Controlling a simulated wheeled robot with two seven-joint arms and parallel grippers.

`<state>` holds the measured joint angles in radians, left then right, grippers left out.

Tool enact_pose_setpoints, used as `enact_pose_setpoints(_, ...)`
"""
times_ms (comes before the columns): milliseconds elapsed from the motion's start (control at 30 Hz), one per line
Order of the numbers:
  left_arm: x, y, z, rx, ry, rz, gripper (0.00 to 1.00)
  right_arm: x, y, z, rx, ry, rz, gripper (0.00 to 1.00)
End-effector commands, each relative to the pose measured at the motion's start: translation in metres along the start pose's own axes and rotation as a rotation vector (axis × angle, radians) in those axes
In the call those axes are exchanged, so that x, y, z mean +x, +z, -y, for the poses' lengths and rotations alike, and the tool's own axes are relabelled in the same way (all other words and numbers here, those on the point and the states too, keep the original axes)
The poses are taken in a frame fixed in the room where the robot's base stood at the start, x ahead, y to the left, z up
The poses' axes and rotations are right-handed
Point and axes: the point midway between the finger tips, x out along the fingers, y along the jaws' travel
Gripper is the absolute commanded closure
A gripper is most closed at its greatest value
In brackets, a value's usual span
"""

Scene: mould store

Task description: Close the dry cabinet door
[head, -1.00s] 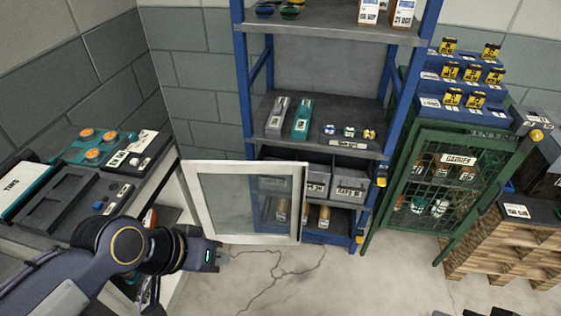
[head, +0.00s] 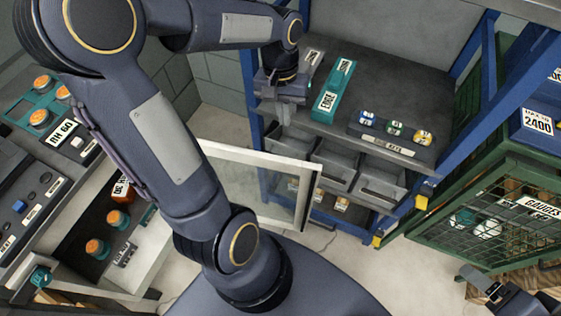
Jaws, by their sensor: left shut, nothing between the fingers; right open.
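The dry cabinet door (head: 308,197) is a white frame with a glass pane. It stands open, swung out to the right from the white dry cabinet (head: 150,262), whose inside shows. My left arm crosses in front of the cabinet and hides the door's hinge side. I see no clear contact with the door; the depth gap is hard to judge. My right gripper (head: 480,283) is open and empty at the bottom right, partly cut off.
A blue rack (head: 250,85) stands behind the door, with a teal box (head: 333,92) on its shelf and grey bins (head: 375,184) below. A green mesh cage (head: 485,205) stands at right. Bottles (head: 97,247) sit inside the cabinet. Floor (head: 345,258) is clear between door and cage.

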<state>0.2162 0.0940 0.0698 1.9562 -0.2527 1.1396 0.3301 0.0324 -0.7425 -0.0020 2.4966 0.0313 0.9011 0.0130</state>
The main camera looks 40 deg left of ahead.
Motion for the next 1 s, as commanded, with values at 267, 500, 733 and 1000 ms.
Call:
enact_pose_setpoints(267,0.055,-0.04,0.012,-0.067,-0.089,0.13,1.0,0.014,0.007,-0.006,0.0,0.0,0.0,0.24)
enact_pose_setpoints(500,0.084,-0.036,0.016,-0.07,-0.094,0.139,1.0,0.017,0.009,-0.008,0.0,0.0,0.0,0.24)
enact_pose_setpoints(733,0.134,-0.029,0.02,-0.069,-0.093,0.139,1.0,0.023,0.011,-0.011,0.0,0.0,0.0,0.24)
enact_pose_setpoints(1000,0.155,-0.003,0.02,-0.067,-0.092,0.133,1.0,0.023,0.012,-0.011,0.0,0.0,0.0,0.24)
